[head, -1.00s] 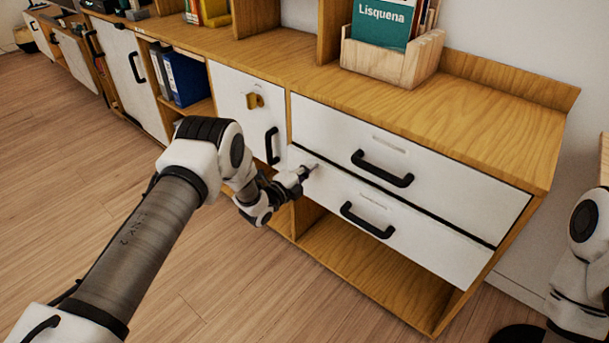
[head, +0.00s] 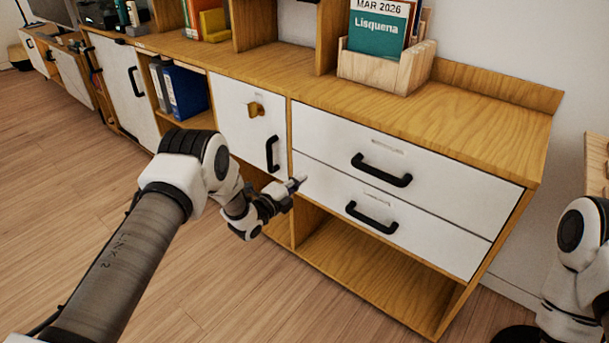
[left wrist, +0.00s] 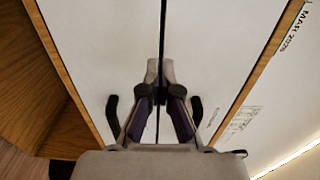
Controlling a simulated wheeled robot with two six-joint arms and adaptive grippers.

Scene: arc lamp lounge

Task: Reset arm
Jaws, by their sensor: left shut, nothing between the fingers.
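My left gripper (head: 298,183) is shut and empty, close to the left end of the white drawer fronts. I cannot tell whether its tips touch them. In the left wrist view its closed fingers (left wrist: 160,92) point along the seam between the two drawer fronts. The upper drawer (head: 440,172) and lower drawer (head: 425,233) look shut, with a thin line between them. Each has a black handle. Part of my right arm (head: 575,262) shows at the right edge; its gripper is out of view.
A wooden cabinet (head: 480,125) runs along the wall. A wooden box (head: 385,72) with a teal book (head: 375,35) stands on top. A white door (head: 235,110) with a black handle is left of the drawers. Open floor (head: 60,150) lies at left.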

